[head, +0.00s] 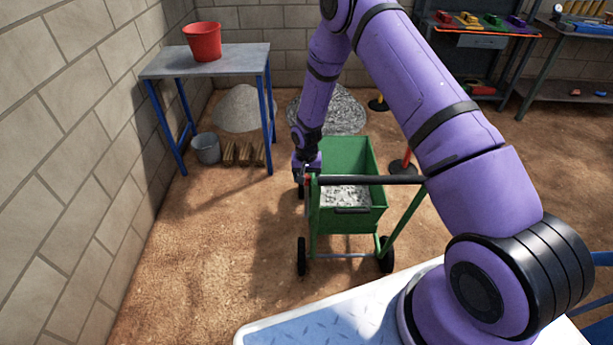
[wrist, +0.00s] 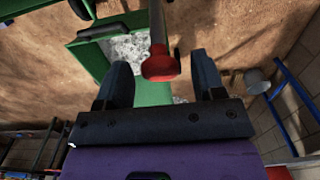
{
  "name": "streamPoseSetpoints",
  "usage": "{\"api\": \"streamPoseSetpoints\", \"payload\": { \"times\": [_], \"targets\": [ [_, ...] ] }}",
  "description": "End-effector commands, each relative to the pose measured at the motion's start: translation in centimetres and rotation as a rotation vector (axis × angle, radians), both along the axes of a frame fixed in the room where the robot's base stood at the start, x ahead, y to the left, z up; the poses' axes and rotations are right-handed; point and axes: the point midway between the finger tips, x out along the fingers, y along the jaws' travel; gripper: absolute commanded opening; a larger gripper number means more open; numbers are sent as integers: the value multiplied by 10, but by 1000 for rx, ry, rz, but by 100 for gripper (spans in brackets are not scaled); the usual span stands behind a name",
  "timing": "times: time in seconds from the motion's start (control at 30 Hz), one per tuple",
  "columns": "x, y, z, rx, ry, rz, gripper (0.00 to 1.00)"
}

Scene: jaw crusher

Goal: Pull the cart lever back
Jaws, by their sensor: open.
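The green cart (head: 347,217) stands on the dirt floor in front of me, with grey gravel (head: 346,195) in its bin. A black bar runs across its near top edge. The cart lever has a red knob (wrist: 160,66) on a grey rod, seen in the wrist view. A bit of red shows in the head view at the left end of the bar, beside my gripper (head: 307,178). In the wrist view my gripper (wrist: 164,80) is open, with the red knob between its two dark fingers and a gap on each side.
A metal table (head: 215,59) with a red bucket (head: 203,41) stands at the back left. A grey bucket (head: 206,148) and wood blocks sit under it. Gravel piles lie behind the cart. An orange post (head: 406,163) stands right of the cart. The floor at left is clear.

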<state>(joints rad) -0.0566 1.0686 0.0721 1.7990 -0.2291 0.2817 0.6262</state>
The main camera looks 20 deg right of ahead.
Motion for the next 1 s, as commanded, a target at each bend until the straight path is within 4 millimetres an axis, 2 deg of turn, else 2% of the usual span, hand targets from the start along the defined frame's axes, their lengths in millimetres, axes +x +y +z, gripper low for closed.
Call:
{"api": "streamPoseSetpoints", "payload": {
  "times": [0.07,0.3,0.33,0.37,0.47,0.77,1.0],
  "targets": [
    [0,0,0,0,0,0,63],
    [0,0,0,0,0,0,10],
    [0,0,0,0,0,0,3],
    [0,0,0,0,0,0,0],
    [-3,1,1,0,1,1,0],
    [-40,13,9,0,4,3,0],
    [-43,14,8,0,4,1,0]
  ]
}}
